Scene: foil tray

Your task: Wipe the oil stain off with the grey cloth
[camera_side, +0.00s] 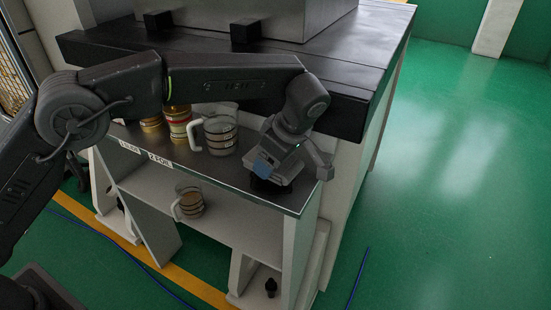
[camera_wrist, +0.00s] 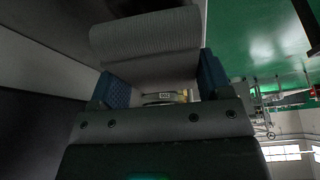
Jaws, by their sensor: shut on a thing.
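My gripper (camera_side: 272,172) is low over the right end of the dark shelf, near its front edge. In the wrist view, the grey cloth (camera_wrist: 150,48) sits between the two blue finger pads of my gripper (camera_wrist: 163,78), and the gripper is shut on it. In the side view the cloth (camera_side: 287,178) shows as a grey patch beside a blue pad, close to the shelf surface; I cannot tell whether it touches. A dark patch lies under the gripper; I cannot tell whether it is the oil stain or part of the gripper. The stain is not clearly visible.
A glass mug (camera_side: 220,134) stands left of my gripper, with a red and yellow can (camera_side: 180,126) farther left. Another glass mug (camera_side: 190,203) stands on the lower shelf. A black worktop (camera_side: 345,75) overhangs behind. Labels (camera_side: 160,161) mark the shelf's front edge.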

